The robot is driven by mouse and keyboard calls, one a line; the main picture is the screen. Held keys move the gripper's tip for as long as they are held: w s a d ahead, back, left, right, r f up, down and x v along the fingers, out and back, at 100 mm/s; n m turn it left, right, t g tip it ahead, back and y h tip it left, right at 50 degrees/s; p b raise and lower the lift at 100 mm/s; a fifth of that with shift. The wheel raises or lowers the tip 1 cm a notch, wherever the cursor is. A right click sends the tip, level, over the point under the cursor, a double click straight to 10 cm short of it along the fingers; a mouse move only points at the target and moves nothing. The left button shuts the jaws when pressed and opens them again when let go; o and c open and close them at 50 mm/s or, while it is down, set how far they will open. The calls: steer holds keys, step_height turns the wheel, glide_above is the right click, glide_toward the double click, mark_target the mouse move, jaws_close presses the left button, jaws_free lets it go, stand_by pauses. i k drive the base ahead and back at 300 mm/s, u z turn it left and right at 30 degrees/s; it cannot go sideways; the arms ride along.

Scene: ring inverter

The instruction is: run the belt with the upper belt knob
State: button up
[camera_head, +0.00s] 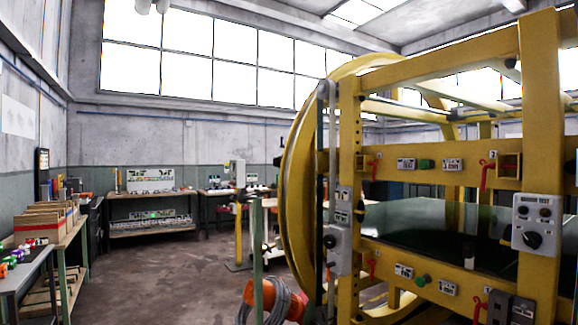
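A yellow ring-shaped machine fills the right side, with a dark green belt (415,222) running between its upper and lower beams. A grey control box (537,210) on the right post carries a black knob (532,240). Another grey box (338,262) on the left post has a dark knob (329,241). The upper beam bears a green button (426,164) between small plates, and a red lever (485,172). The lower beam has a similar green button (420,281). The labels are too small to read, so I cannot tell which knob is the upper belt knob. My gripper is not in view.
An orange drum (262,298) with a coiled grey cable stands low by the machine, beside a green post (257,250). Workbenches (150,230) line the back wall and the left side. The concrete floor (180,280) between them is clear.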

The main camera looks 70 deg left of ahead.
mark_target(276, 161)
steer(key=k, duration=0.25)
steer(key=u, duration=3.35)
steer(key=i, duration=2.45)
steer(key=z, duration=1.3)
